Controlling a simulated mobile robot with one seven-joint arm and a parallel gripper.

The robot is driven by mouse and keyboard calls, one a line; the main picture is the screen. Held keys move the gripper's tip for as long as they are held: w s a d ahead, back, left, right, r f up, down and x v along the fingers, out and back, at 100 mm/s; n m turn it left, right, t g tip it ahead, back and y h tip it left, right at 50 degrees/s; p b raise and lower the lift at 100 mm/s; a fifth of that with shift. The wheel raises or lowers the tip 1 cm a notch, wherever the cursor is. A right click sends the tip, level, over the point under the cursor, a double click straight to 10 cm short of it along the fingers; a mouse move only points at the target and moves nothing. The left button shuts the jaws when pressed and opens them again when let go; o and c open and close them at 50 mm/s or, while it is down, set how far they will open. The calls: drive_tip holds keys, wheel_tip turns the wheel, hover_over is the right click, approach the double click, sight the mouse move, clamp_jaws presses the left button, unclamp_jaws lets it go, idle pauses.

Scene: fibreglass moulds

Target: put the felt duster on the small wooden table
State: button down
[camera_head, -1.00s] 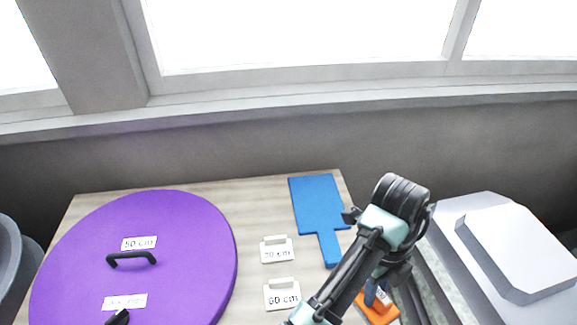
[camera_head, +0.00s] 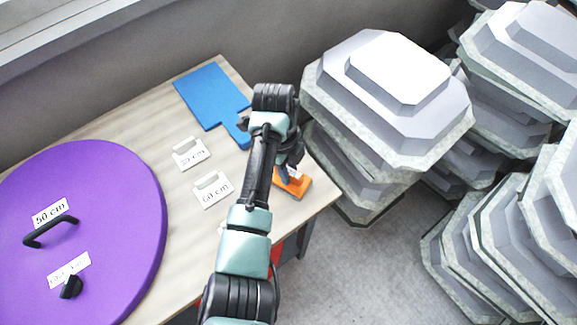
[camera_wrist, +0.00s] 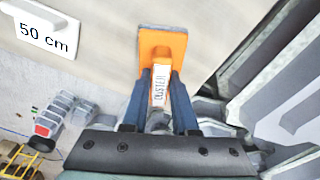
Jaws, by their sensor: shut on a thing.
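The felt duster is an orange block (camera_head: 296,186) with a white label, at the right edge of a wood-topped table (camera_head: 130,115). In the wrist view the duster (camera_wrist: 163,45) extends ahead of my gripper (camera_wrist: 160,88), and its label reads "DUSTER". The two blue fingers are closed on either side of the duster's labelled part. In the head view my gripper (camera_head: 285,172) is partly hidden by my arm. Whether the duster touches the tabletop or hangs just above it, I cannot tell. I cannot tell whether this table is the small wooden table.
A large purple disc (camera_head: 110,210) with a black handle covers the table's left. A blue paddle-shaped board (camera_head: 210,95) and two white tags (camera_head: 190,153) (camera_head: 213,190) lie near the duster. Stacked grey moulds (camera_head: 385,100) stand close on the right. Grey floor (camera_head: 370,260) shows in front.

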drive_tip(key=shift+f, duration=0.1)
drive_tip(key=c, duration=0.7)
unclamp_jaws()
